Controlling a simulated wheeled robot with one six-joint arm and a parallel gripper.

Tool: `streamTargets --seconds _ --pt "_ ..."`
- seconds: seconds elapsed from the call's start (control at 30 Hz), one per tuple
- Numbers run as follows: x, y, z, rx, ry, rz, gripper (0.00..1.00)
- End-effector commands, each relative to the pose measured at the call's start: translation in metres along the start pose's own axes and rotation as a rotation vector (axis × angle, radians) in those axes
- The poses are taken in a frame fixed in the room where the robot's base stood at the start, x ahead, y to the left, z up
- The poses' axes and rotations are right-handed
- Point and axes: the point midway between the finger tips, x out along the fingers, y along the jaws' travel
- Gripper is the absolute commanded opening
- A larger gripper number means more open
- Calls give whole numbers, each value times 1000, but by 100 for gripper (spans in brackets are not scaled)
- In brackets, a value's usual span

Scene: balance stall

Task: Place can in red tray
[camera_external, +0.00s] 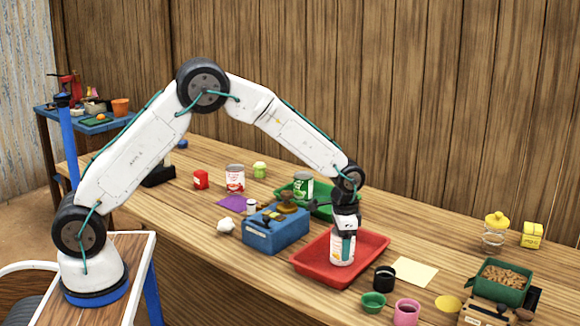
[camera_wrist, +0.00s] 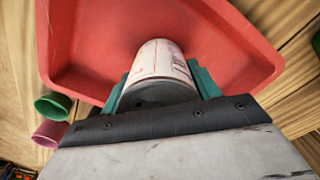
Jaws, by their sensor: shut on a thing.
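A white can with some red on its label (camera_external: 342,250) stands upright over the floor of the red tray (camera_external: 310,265) in the external view. My gripper (camera_external: 345,232) points down and is shut on the can from above. In the wrist view the can (camera_wrist: 160,66) sits between the teal fingers of my gripper (camera_wrist: 160,88), with the red tray (camera_wrist: 85,50) around it. I cannot tell whether the can's base touches the tray floor.
A blue box (camera_external: 275,233) stands left of the tray and a green tray (camera_external: 322,205) lies behind it. The red tray's left part looks empty.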

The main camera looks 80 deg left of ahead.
Motion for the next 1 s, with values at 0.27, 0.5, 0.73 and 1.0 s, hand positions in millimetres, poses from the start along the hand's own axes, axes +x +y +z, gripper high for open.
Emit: streamTargets --seconds 0.27,0.5,0.73,1.0 --pt "3 0 0 0 -1 0 83" --pt "-1 0 0 0 1 0 83" --pt "-37 0 -1 0 3 -1 83" --pt "-93 0 -1 -1 1 -1 83"
